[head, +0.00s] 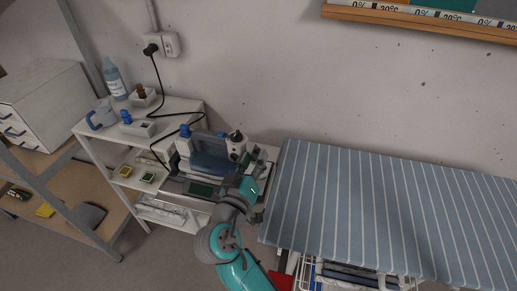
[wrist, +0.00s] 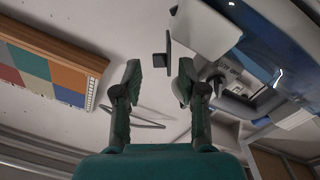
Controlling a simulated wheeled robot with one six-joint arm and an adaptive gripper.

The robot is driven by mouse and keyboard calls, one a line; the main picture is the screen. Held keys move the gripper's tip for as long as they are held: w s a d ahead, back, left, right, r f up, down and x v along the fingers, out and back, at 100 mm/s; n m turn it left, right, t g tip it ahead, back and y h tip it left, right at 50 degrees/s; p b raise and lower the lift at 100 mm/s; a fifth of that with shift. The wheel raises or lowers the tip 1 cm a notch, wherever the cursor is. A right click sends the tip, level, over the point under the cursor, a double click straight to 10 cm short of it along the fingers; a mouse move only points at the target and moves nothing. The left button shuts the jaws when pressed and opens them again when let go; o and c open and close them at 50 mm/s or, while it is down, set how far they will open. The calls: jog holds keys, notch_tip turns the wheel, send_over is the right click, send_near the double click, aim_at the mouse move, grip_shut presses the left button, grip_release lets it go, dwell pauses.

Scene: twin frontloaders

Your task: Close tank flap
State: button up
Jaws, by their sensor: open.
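The appliance (head: 208,158), blue-grey and white, stands on the white shelf unit beside the wall. Its blue and white body (wrist: 240,45) fills the upper right of the wrist view. A small dark flap-like piece (wrist: 168,50) sticks out from its side; it looks like the tank flap, standing open. My gripper (wrist: 160,76) is open and empty, its two dark fingers apart. The flap piece shows beyond and between the fingertips, with no clear contact. In the head view my gripper is at the appliance's right side, and its fingertips are hard to make out.
A striped ironing-board-like surface (head: 390,210) lies close to the right of my arm. A black cable (head: 160,85) runs from the wall socket (head: 170,44) to the shelf. A bottle (head: 115,78) and small containers stand on the shelf top. A wooden-edged board (head: 420,22) hangs on the wall.

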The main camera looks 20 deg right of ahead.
aim_at(258, 151)
jog(key=shift+x, duration=1.85)
jog(key=shift+c, duration=0.2)
grip_shut()
